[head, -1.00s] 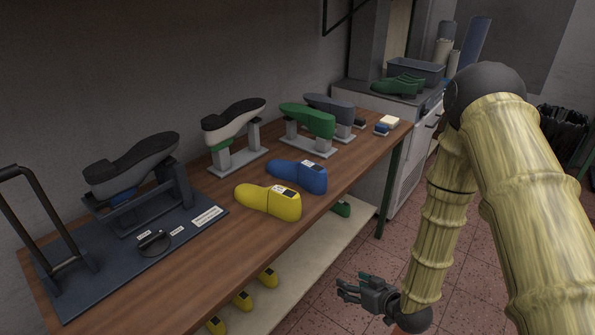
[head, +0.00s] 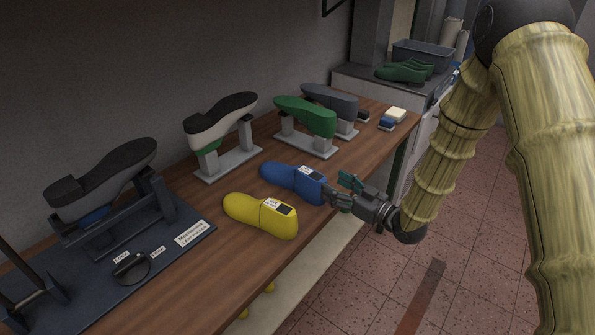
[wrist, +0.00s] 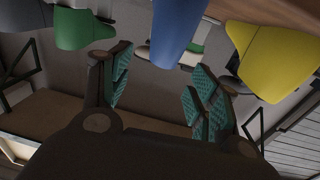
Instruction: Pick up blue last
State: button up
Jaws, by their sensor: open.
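The blue last (head: 290,181) lies on the wooden bench, behind and to the right of the yellow last (head: 260,215) in the head view. A small label sits on its top near the heel end. My gripper (head: 342,190) is open and empty, just right of the blue last's heel end; I cannot tell whether a finger touches it. In the wrist view the blue last (wrist: 176,32) hangs in from the top edge, ahead of the open fingers (wrist: 160,78) and roughly between them. The yellow last (wrist: 276,55) is to its right there.
The wooden bench (head: 190,262) also bears a green last (head: 307,116) and a grey last (head: 331,101) on stands, a black-topped white last (head: 221,122), and a dark fixture (head: 108,272) at left. A lower shelf (head: 300,270) and tiled floor lie right of the bench.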

aim_at(307, 171)
jog(key=shift+x, duration=0.8)
jog(key=p+x, duration=0.1)
jog(key=x, duration=0.3)
jog(key=shift+d, duration=0.1)
jog(key=shift+w+a+r+p, duration=0.15)
jog(key=shift+w+a+p, duration=0.15)
jog(key=shift+a+p, duration=0.3)
jog(key=x, duration=0.1)
jog(key=p+x, duration=0.1)
jog(key=x, duration=0.2)
jog(key=shift+s+f, duration=0.1)
jog(key=shift+f, duration=0.15)
grip_shut()
